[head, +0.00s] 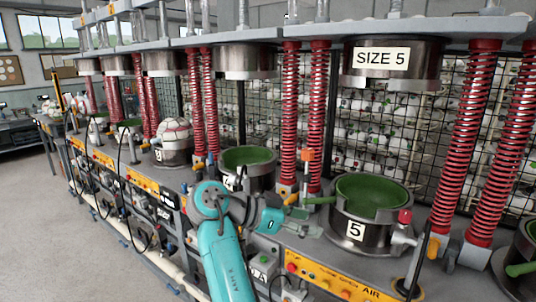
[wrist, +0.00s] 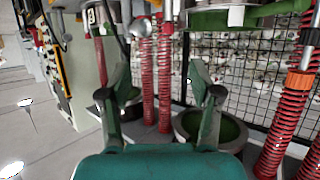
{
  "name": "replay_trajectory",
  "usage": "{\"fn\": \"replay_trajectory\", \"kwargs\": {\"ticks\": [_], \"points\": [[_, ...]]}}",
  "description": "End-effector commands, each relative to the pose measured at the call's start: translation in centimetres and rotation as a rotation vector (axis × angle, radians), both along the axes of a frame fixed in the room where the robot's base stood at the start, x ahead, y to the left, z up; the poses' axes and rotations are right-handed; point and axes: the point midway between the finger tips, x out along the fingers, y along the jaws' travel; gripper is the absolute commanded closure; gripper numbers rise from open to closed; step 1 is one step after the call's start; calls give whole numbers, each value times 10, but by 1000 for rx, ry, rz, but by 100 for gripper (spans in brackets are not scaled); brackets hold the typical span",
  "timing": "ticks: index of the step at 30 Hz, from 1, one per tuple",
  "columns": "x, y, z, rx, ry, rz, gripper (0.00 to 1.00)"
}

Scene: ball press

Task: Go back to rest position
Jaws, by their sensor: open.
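My teal arm reaches up from the bottom of the head view, and my gripper (head: 285,222) is at its end, pointing right in front of the press bench. In the wrist view my gripper (wrist: 160,78) has its two dark green fingers spread wide, with nothing between them. In the head view the gripper is left of the green-lined press pot marked 5 (head: 357,228) and appears apart from it.
A white ball with reddish lines (head: 175,131) sits in a pot further left. Another green-lined pot (head: 247,160) stands behind my arm. Red springs (head: 317,110) rise along the bench. A yellow control panel (head: 325,279) fronts it. Open floor (head: 40,220) lies left.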

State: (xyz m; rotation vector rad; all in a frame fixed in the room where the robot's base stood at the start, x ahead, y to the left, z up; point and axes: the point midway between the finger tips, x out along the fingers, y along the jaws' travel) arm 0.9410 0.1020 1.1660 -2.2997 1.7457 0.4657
Motion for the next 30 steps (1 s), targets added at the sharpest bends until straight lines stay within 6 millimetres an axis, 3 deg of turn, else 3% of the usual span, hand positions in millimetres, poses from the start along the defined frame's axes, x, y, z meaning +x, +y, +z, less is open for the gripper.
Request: {"fn": "replay_trajectory", "kwargs": {"ticks": [8, 17, 30], "points": [[5, -9, -26, -28, 32, 57, 36], [11, -27, -76, -74, 95, 167, 36], [-2, -68, -214, -162, 247, 481, 36]]}}
